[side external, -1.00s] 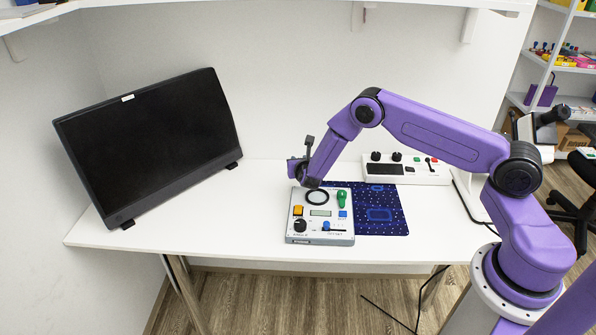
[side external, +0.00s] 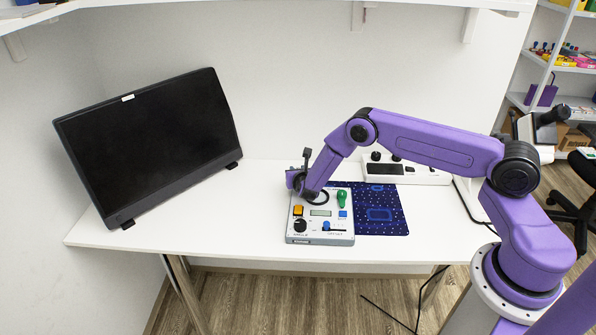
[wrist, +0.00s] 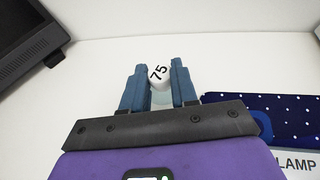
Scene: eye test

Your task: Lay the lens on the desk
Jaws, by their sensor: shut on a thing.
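In the wrist view, my gripper (wrist: 158,66) has its two blue fingers shut on a pale rounded piece marked "75", which I take to be the lens (wrist: 160,77). Only its upper part shows; the fingers and the dark bar of my gripper hide the rest. In the side view, my gripper (side external: 305,193) points down at the back left of the grey control box, and its hand hides most of what it holds. The white desk (side external: 190,215) is below. I cannot tell whether the lens touches any surface.
The control box (side external: 320,240) with knobs and buttons stands close under my gripper. A dark blue patterned mat (side external: 390,220) lies to its right. A white panel (side external: 430,176) stands behind the mat. A black monitor (side external: 150,140) stands left. The desk between monitor and box is bare.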

